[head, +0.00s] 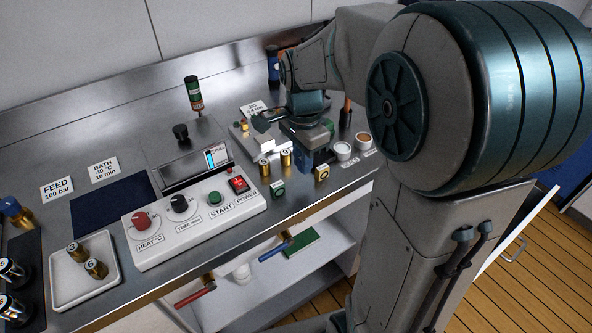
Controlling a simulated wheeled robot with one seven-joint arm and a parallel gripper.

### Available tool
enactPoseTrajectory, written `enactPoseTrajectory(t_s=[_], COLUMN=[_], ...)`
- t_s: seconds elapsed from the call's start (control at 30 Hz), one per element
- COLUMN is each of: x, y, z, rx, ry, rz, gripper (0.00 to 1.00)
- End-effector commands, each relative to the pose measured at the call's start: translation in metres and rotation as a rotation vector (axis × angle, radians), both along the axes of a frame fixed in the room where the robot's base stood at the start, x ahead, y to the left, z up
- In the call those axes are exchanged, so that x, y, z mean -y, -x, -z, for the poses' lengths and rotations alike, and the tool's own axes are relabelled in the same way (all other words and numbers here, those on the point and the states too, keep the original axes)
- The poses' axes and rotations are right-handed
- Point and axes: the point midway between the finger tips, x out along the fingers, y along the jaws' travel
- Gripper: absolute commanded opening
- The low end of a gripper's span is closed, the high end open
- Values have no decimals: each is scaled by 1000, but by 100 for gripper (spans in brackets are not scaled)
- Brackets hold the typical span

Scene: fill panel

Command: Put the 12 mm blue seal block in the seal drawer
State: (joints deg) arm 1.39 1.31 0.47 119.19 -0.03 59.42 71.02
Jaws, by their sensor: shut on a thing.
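My gripper (300,132) is over the right part of the steel bench, pointing down, partly hidden by my own wrist. It is shut on a blue block (316,158), which shows just below it near the bench's front edge. The block's edges and its contact with the bench are hard to make out. A small green block (277,190) and a small yellow block (322,173) with ring marks stand in front of it. I cannot pick out the seal drawer with certainty.
Two brass fittings (285,159) stand left of the blue block, and two small cups (343,150) stand right. A white control box (195,218) with knobs and a tray (85,270) with brass parts stand left. Red (195,294) and blue (287,245) handles project below the bench edge.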

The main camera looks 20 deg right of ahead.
Motion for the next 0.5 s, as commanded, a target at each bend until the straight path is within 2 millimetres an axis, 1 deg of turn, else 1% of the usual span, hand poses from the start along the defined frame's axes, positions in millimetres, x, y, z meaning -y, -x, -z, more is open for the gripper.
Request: enactPoseTrajectory(t_s=[0.03,0.2,0.3,0.4,0.5], x=[13,51,69,83,93], y=[3,11,15,18,20], z=[-7,-30,-41,-50,-58], rx=[3,3,2,1,0], ry=[0,0,0,0,0], rz=[8,7,6,5,3], gripper=[0,0,0,0,0])
